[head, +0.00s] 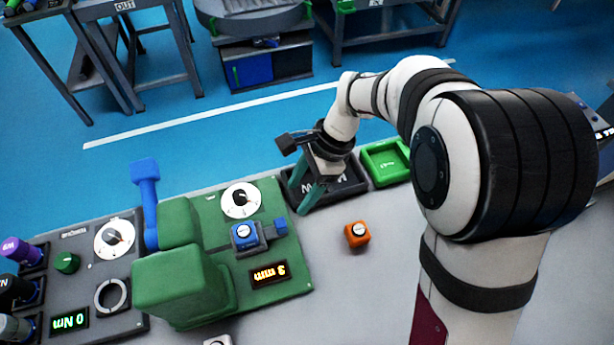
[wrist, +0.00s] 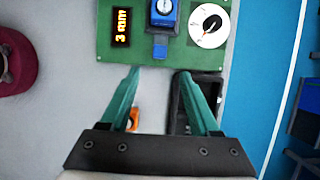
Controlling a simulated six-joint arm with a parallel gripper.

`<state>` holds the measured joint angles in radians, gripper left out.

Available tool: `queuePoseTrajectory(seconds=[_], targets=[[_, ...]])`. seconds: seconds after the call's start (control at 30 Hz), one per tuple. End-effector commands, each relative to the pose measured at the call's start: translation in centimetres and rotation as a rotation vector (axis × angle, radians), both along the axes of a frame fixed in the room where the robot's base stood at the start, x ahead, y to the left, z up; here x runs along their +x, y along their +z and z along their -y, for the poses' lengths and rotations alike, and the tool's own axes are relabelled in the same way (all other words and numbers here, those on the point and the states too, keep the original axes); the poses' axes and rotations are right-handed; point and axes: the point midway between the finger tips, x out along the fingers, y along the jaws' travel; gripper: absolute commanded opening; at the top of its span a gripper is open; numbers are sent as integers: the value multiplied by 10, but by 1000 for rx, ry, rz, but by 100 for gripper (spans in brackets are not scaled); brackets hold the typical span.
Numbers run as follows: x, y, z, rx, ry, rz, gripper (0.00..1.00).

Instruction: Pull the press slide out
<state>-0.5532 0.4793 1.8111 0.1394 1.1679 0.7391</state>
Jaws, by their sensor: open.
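The green press (head: 185,270) stands at the left centre in the head view, with a blue lever (head: 148,195) raised at its back. Its blue press slide (head: 245,238) carries a round white-topped piece, and a small blue handle (head: 281,226) sticks out to the right. In the wrist view the slide (wrist: 164,12) is at the top edge, with its handle (wrist: 160,46) pointing down at the gripper. My gripper (wrist: 159,75) is open and empty, its teal fingers just short of the handle and to either side of its line. In the head view my gripper (head: 300,195) is right of the press.
An orange cube (head: 357,236) lies on the grey bench right of the press. A black tray (head: 345,187) is under and beside my gripper, with a green tray (head: 388,162) to its right. A torque unit (head: 75,285) reading 0 Nm stands left; the press display (head: 270,274) reads 3 mm.

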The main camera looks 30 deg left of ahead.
Motion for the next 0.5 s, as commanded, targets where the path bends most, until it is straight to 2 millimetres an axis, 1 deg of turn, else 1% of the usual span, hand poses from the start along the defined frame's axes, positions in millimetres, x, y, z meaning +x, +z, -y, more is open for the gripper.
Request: queuePoseTrajectory(seconds=[0.03,0.1,0.2,0.3,0.5], targets=[[4,11,3,2,-2,3,62],[8,23,7,1,-2,2,62],[10,34,10,0,0,0,62],[11,39,11,0,0,0,62],[11,39,11,-1,0,-1,62]])
